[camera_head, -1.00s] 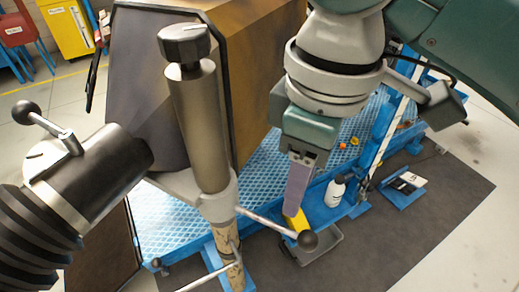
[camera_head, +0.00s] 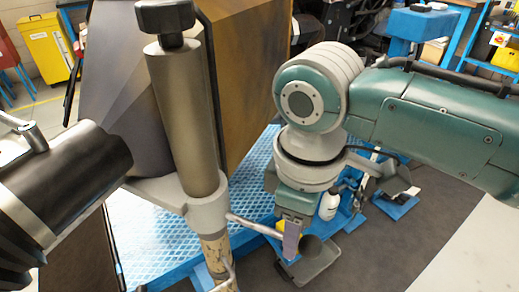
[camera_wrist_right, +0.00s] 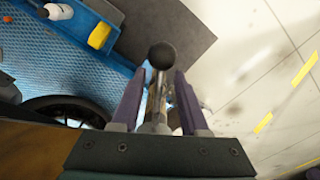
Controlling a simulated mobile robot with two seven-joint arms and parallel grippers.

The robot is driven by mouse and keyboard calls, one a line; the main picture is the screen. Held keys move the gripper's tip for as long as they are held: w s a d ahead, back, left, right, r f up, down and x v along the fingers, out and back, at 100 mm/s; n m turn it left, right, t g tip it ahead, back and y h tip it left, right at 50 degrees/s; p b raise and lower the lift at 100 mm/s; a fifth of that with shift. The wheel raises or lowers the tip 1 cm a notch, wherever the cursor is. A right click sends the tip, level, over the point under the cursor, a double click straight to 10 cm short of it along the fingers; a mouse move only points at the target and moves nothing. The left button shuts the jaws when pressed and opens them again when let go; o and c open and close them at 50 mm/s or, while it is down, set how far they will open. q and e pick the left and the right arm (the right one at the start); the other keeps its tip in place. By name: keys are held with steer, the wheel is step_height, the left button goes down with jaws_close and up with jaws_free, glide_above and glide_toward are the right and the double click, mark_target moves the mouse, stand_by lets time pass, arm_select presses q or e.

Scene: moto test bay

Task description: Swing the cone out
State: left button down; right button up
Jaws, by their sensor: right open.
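The cone appears to be the black tapered nozzle (camera_head: 60,180) at the left edge in the head view, its far end cut off. It stands beside a grey upright post (camera_head: 182,115) with a black knob on top. A thin lever (camera_head: 254,226) sticks out from low on the post and ends in a black ball. My right gripper (camera_head: 291,238) is at the lever's outer end. In the right wrist view, its open purple fingers (camera_wrist_right: 158,95) stand either side of the lever, with the black ball (camera_wrist_right: 162,56) just beyond the tips. My left gripper is out of view.
A large brown box with a grey tapered front (camera_head: 118,105) stands behind the post, above a blue textured platform (camera_head: 150,240). Dark mat and open floor lie to the right.

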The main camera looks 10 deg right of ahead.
jaws_close()
stand_by(0.3)
stand_by(1.1)
